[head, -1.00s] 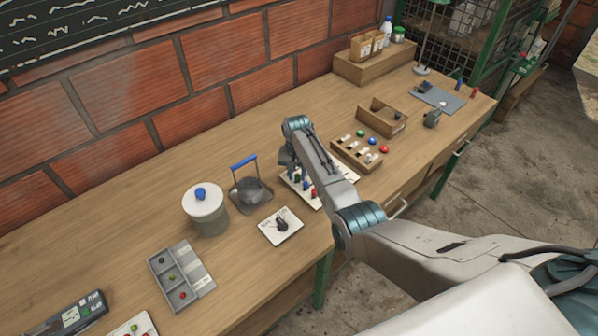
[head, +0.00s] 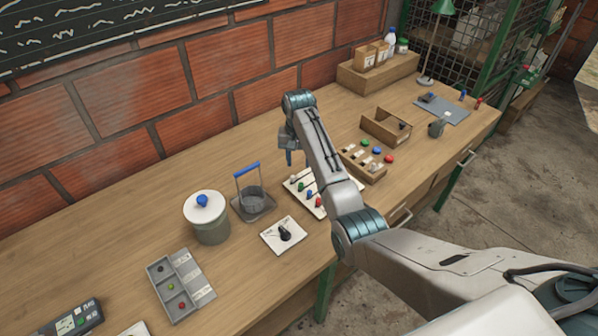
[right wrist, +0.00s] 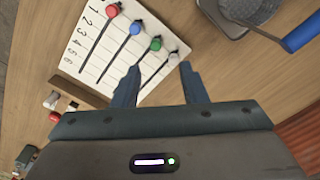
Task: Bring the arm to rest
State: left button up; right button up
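My right arm reaches over the bench in the head view, with its right gripper (head: 289,155) hanging down above and behind the white numbered board (head: 323,212). In the right wrist view the two fingers of the right gripper (right wrist: 160,67) stand apart with nothing between them. Below them the board shows a red knob (right wrist: 112,10), a blue knob (right wrist: 136,27), a green knob (right wrist: 155,44) and a pale knob (right wrist: 174,58) on dark slots. The gripper appears clear of the board. My left gripper is not in view.
A wire-mesh basket (head: 252,202) with a blue handle stands left of the board, beside a lidded pot (head: 207,224). A small card with a black knob (head: 285,234) lies in front.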

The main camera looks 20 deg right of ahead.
jog(key=shift+r, duration=0.35)
